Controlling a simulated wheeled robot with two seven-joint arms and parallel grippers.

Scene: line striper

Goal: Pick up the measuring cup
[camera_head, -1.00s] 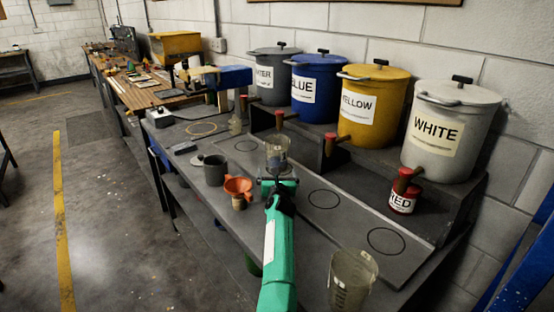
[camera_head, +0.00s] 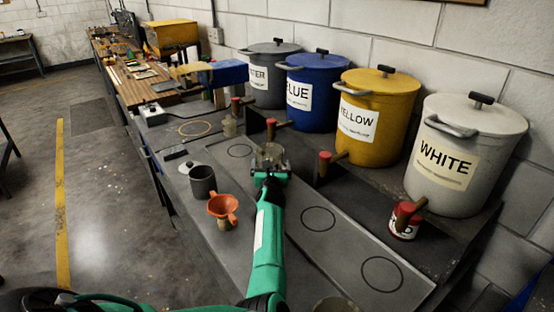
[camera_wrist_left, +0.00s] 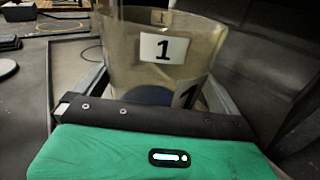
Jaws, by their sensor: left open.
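A clear measuring cup (camera_head: 269,154) stands near the far part of the dark board on the bench. In the left wrist view the cup (camera_wrist_left: 185,42) fills the upper middle and bears white labels with a "1"; something blue shows low in it. My left gripper (camera_head: 269,172), on the green arm, is open at the cup. In the wrist view its fingers lie on either side of the cup's lower part; contact cannot be told. A second clear cup (camera_head: 335,304) is cut off at the bottom edge of the head view. My right gripper is not in view.
A grey mug (camera_head: 203,182) and an orange funnel (camera_head: 223,207) stand left of my arm. Grey, blue (camera_head: 311,95), yellow (camera_head: 374,120) and white (camera_head: 462,160) pots with taps line the right. A red can (camera_head: 404,226) stands below the white pot's tap. The board's circles (camera_head: 318,219) are empty.

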